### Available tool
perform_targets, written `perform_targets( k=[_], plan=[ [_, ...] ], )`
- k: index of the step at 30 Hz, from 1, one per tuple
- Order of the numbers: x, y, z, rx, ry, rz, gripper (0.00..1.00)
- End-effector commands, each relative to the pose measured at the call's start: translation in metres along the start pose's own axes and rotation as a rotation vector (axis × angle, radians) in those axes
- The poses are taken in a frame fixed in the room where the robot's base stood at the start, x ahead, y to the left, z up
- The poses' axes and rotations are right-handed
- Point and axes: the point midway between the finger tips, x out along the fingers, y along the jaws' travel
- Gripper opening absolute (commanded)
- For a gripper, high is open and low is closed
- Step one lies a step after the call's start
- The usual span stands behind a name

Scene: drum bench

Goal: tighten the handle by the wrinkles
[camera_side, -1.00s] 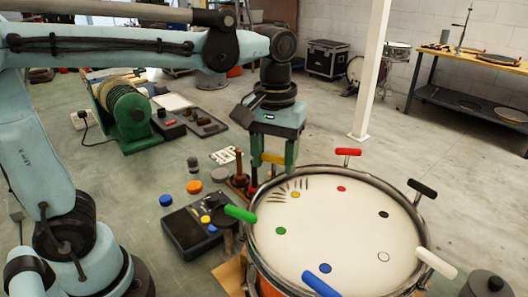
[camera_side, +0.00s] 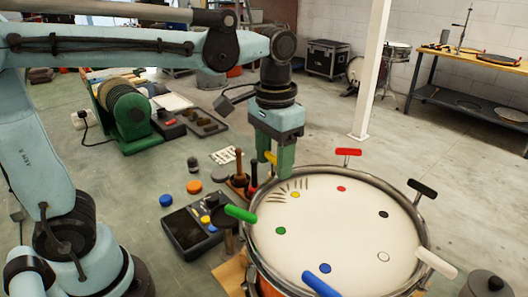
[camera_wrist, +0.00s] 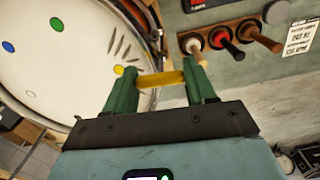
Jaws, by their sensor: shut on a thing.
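The drum (camera_side: 345,240) has a white head with coloured dots and coloured T-handles around its rim. Dark wrinkle lines (camera_side: 292,185) lie on the head next to the yellow dot (camera_side: 295,195); they also show in the wrist view (camera_wrist: 122,44). The yellow handle (camera_wrist: 160,79) is at the rim beside these wrinkles. My gripper (camera_side: 272,165) points down over it, and its green fingers are shut on the two ends of the bar. In the side view the fingers hide most of the yellow handle (camera_side: 271,157).
Green (camera_side: 240,213), blue (camera_side: 320,284), white (camera_side: 436,262), black (camera_side: 422,188) and red (camera_side: 348,152) handles stand around the rim. A rack with upright tools (camera_side: 239,180) is close to my gripper. A dark box (camera_side: 192,228) lies left of the drum.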

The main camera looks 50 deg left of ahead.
Motion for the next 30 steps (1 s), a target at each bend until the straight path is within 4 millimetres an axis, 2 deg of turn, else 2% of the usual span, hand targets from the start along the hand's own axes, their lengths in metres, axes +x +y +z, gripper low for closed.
perform_targets(
  k=[12,29,30],
  plan=[
    [0.0001,0.0,0.0003,0.206,-0.001,0.0,0.25],
    [0.0002,0.0,0.0004,0.237,-0.001,0.0,0.25],
    [0.0002,0.0,0.0004,0.237,-0.001,0.0,0.6]
  ],
)
